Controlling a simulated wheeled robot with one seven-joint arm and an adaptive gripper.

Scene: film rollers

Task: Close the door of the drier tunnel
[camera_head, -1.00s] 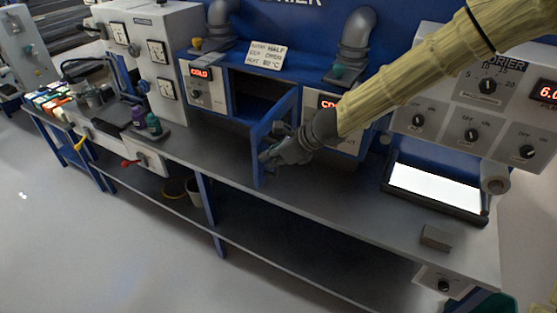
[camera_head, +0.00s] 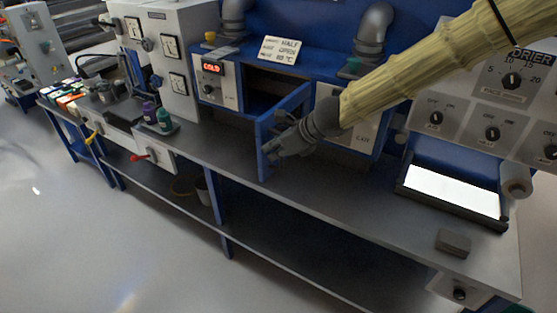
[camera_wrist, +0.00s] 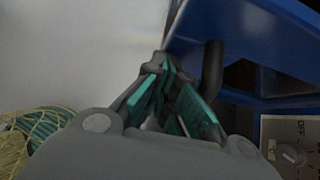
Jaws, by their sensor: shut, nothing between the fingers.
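The drier tunnel is the blue cabinet in the middle of the bench, with a dark opening (camera_head: 262,88). Its blue door (camera_head: 265,150) stands open, swung out over the bench toward the front edge. My gripper (camera_head: 270,150) is shut and empty at the door's right side, close to its outer edge. In the wrist view the blue door (camera_wrist: 255,30) fills the upper right, beside the gripper fingertips (camera_wrist: 165,65). A dark bar-like handle (camera_wrist: 212,70) shows near the fingers. I cannot tell whether the fingers touch the door.
A sign (camera_head: 279,48) stands on top. Two bottles (camera_head: 164,118) stand left on the bench. A lit white panel (camera_head: 452,190) and grey block (camera_head: 453,241) lie right. The bench front is mostly clear.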

